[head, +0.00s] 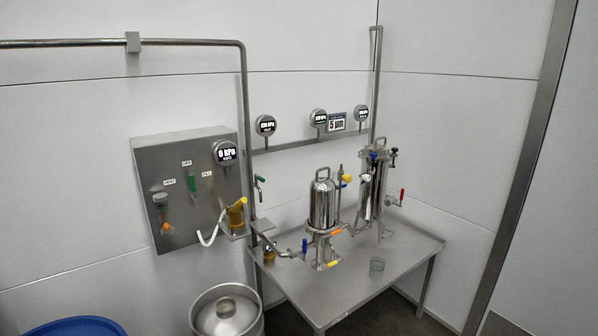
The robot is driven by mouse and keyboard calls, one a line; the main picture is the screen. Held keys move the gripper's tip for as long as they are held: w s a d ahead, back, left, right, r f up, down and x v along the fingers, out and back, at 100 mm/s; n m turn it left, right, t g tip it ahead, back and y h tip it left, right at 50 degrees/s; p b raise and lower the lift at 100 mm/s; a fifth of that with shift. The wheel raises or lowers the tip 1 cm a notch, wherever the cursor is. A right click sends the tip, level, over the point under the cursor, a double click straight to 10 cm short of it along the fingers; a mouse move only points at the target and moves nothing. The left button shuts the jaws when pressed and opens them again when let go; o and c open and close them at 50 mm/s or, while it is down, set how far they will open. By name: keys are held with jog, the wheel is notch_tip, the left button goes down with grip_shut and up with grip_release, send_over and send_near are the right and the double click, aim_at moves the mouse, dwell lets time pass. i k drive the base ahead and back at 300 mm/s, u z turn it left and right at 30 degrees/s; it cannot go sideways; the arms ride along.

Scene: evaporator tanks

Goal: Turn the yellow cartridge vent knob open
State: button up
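Two steel housings stand on the steel table (340,293): a shorter domed one (322,205) and a taller one (373,190) behind it to the right. A round yellow knob (347,178) shows between their upper parts. A yellow handle (333,264) is low on the shorter housing. My gripper is not in view.
Blue (304,245), orange (336,232) and red (402,195) handles stick out around the housings. A clear cup (376,267) stands on the table. A steel keg (227,310) and a blue drum (76,326) stand at front left. A control panel (180,225) hangs left.

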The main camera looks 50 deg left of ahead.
aim_at(346, 178)
jog(key=u, duration=0.95)
jog(key=i, duration=1.3)
jog(key=u, duration=1.1)
